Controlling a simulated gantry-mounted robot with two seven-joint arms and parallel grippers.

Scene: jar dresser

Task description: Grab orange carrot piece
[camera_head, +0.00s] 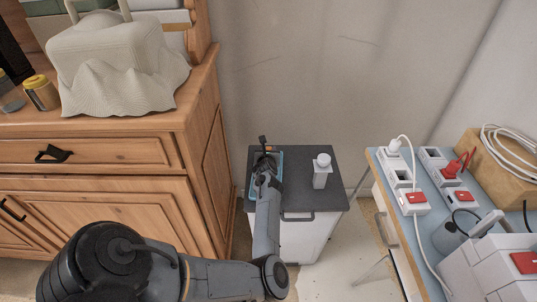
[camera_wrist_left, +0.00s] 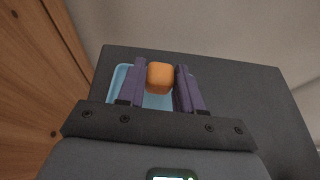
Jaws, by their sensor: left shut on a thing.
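The orange carrot piece (camera_wrist_left: 160,77) is a rounded orange block, seen between the two purple fingers of my left gripper (camera_wrist_left: 160,82) in the left wrist view. The fingers are shut on it, one on each side. A light blue tray (camera_wrist_left: 122,74) lies below and around the fingers on a dark grey cabinet top. In the head view, my left gripper (camera_head: 264,162) reaches over the blue tray (camera_head: 279,172) and hides most of it and the carrot piece. Whether the piece touches the tray is unclear. My right gripper is not in view.
A white bottle-like container (camera_head: 321,172) stands on the grey cabinet top (camera_head: 305,154) right of the tray. A wooden dresser (camera_head: 165,160) stands at left with a cloth-covered object (camera_head: 115,60) and jars. A table (camera_head: 395,215) with power strips stands at right.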

